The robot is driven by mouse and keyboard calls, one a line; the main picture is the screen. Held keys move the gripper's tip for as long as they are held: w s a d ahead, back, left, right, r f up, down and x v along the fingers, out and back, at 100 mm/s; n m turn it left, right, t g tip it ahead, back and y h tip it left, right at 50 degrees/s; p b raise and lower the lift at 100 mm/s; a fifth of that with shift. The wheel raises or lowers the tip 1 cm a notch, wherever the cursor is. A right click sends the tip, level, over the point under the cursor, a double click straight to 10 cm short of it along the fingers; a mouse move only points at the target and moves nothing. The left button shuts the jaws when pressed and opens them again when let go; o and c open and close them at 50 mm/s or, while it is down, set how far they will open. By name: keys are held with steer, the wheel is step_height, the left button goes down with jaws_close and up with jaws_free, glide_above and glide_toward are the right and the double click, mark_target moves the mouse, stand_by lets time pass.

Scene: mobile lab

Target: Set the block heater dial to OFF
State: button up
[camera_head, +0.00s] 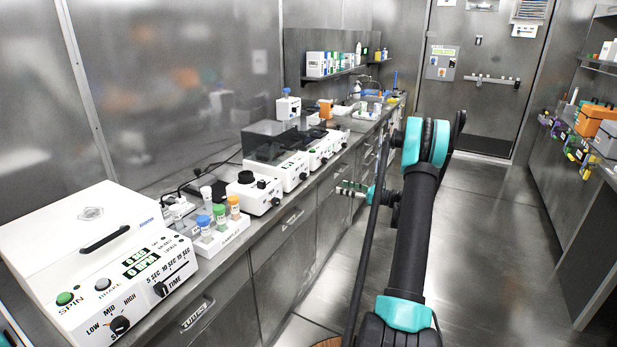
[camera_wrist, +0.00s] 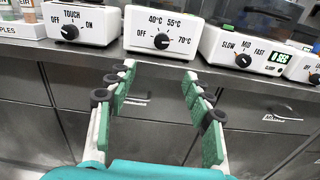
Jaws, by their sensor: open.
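The block heater (camera_wrist: 175,22) is a white box with OFF, 40°C, 55°C and 70°C printed on its front, at the top middle of the wrist view. Its black dial (camera_wrist: 161,41) sits low on that face; the exact pointer direction is too small to tell. In the head view, the white unit with a dark raised lid (camera_head: 292,172) appears to be this heater. My gripper (camera_wrist: 157,78) is open and empty, its green-padded fingers spread below and in front of the dial, apart from it. My gripper also shows in the head view (camera_head: 352,189), beside the drawer fronts.
An OFF/TOUCH/ON device (camera_wrist: 80,22) stands left of the heater, and a SLOW/MID/FAST device (camera_wrist: 240,48) stands right. Drawer fronts (camera_wrist: 140,110) lie below the bench edge. A large centrifuge (camera_head: 100,260) and tube rack (camera_head: 222,232) occupy the near bench. The aisle floor (camera_head: 490,240) is clear.

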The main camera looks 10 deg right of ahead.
glide_toward(306, 177)
steer(key=x, duration=0.8)
steer(key=shift+w+a, duration=0.2)
steer(key=shift+a, duration=0.1)
steer(key=shift+f, duration=0.1)
steer(key=c, duration=1.2)
